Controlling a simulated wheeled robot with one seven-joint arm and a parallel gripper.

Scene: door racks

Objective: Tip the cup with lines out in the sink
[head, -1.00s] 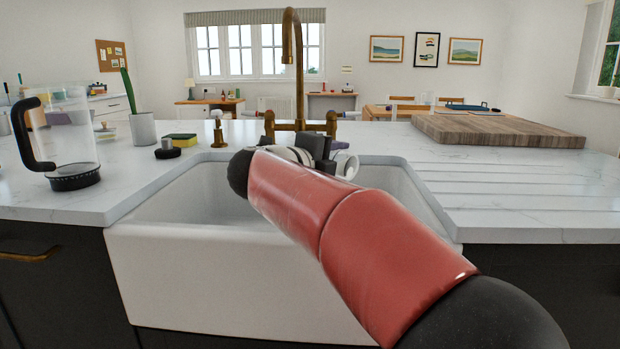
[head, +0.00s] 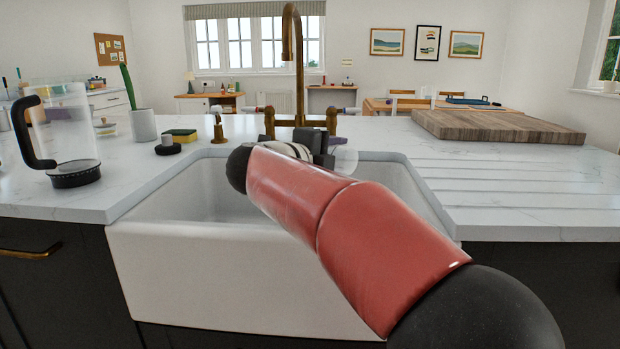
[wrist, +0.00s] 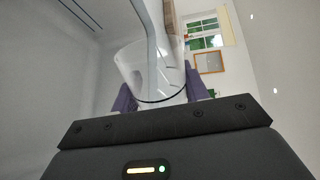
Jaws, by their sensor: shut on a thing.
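The cup (wrist: 150,75) is clear, with a thin dark line curving along its edge in the wrist view. It sits between the purple fingers of my gripper (wrist: 160,94), which is shut on it. In the head view a clear round part of the cup (head: 346,160) shows just right of my gripper (head: 334,147), over the back of the white sink (head: 230,262). My red arm hides most of the gripper there. I cannot tell whether the cup holds anything.
A brass tap (head: 298,70) rises behind the sink, close to my gripper. A clear jug (head: 65,135) with a black handle, a plant pot (head: 143,126) and a sponge (head: 180,136) stand left. A wooden board (head: 500,127) lies right, behind bare ribbed worktop.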

